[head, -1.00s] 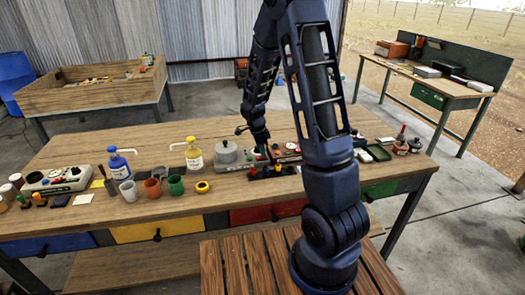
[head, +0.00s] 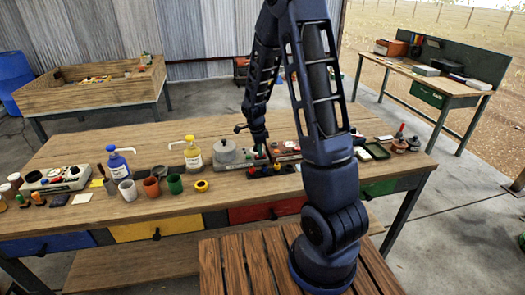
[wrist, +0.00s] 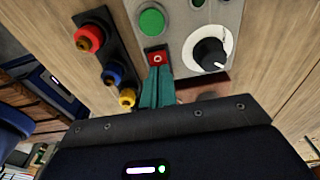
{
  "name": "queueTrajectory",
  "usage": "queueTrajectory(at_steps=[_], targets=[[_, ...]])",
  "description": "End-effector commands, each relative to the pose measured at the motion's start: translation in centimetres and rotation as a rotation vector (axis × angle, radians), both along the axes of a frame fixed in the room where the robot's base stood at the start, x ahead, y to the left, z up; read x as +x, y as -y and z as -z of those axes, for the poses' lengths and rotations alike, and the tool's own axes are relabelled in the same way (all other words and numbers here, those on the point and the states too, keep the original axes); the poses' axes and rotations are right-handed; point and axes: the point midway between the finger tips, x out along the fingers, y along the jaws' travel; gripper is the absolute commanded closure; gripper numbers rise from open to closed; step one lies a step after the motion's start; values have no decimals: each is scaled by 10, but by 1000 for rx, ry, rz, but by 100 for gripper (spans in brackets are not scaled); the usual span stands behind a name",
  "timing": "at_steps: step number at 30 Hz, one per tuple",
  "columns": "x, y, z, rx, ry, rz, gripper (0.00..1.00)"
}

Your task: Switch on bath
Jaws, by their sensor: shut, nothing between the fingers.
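A grey lidded pot on a light base (head: 225,153), which looks like the bath, stands on the middle of the workbench. My gripper (head: 262,152) is low over the bench just right of it. In the wrist view, my gripper's teal fingers (wrist: 157,72) are shut and empty. Their tips are at the lower edge of a small red switch (wrist: 156,58) marked with a white ring; I cannot tell whether they touch it. The switch is on a light grey panel (wrist: 178,38) with a green round button (wrist: 151,21) and a white-and-black dial (wrist: 208,53).
A black strip with red (wrist: 90,37), blue (wrist: 112,74) and yellow (wrist: 127,97) knobs lies left of the panel, close to the fingers. Blue (head: 117,165) and yellow (head: 193,155) bottles and several cups stand further left on the bench. A green tray (head: 377,151) is to the right.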

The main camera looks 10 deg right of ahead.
Motion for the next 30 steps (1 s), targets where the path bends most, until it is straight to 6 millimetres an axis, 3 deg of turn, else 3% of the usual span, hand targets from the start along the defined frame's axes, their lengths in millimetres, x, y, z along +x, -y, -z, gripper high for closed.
queueTrajectory(at_steps=[2,12,17,30], targets=[[-5,-8,5,2,-11,-7,100],[-5,-9,4,2,-11,-6,100],[-4,-9,-4,2,-8,-7,100],[-2,-15,-85,3,3,-3,100]])
